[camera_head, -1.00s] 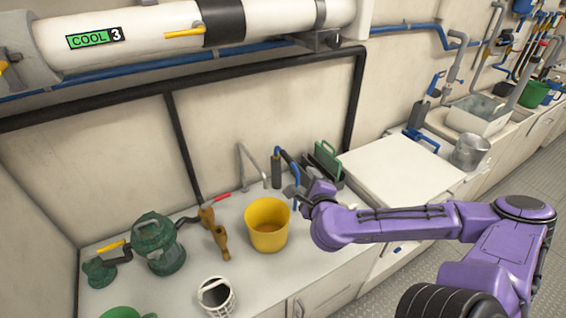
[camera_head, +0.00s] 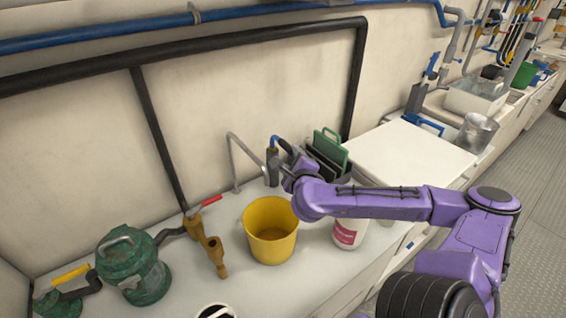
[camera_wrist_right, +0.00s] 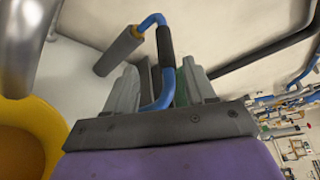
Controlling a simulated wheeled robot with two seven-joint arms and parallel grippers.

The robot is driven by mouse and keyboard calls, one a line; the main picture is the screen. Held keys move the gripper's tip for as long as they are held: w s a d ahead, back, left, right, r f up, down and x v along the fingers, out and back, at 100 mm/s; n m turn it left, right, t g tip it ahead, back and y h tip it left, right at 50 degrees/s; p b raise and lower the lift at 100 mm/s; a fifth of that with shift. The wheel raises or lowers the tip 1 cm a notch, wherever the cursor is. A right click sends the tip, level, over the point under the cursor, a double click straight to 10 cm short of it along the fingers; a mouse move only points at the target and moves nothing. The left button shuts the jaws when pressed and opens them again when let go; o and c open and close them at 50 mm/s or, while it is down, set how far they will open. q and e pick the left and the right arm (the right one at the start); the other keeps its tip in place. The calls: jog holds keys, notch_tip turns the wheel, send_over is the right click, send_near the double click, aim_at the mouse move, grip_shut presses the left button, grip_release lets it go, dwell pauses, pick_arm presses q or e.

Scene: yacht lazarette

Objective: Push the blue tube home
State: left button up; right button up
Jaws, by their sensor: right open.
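The blue tube (camera_wrist_right: 153,20) is bent, with a black sleeve on its middle and one end at a grey cylinder (camera_wrist_right: 118,50) in the right wrist view. Its lower blue bend lies between the fingers of my right gripper (camera_wrist_right: 160,85), which is open. I cannot tell whether the fingers touch it. In the head view the blue tube (camera_head: 275,139) shows small above the grey cylinder (camera_head: 272,168), behind the yellow bucket. My right gripper (camera_head: 284,152) is close beside them, partly hiding the tube. My left gripper is not in view.
A yellow bucket (camera_head: 270,230) stands just in front of my right gripper. A metal spout (camera_head: 236,162) rises to the left, and a rack with green and dark boards (camera_head: 328,150) stands to the right. A white bottle (camera_head: 347,234) is under my right arm.

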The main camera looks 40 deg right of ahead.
aim_at(288, 150)
jog(key=x, duration=0.4)
jog(key=r+x, duration=0.1)
jog(key=x, duration=0.1)
jog(key=shift+w+d+f, duration=0.1)
jog(key=shift+w, duration=0.05)
grip_shut()
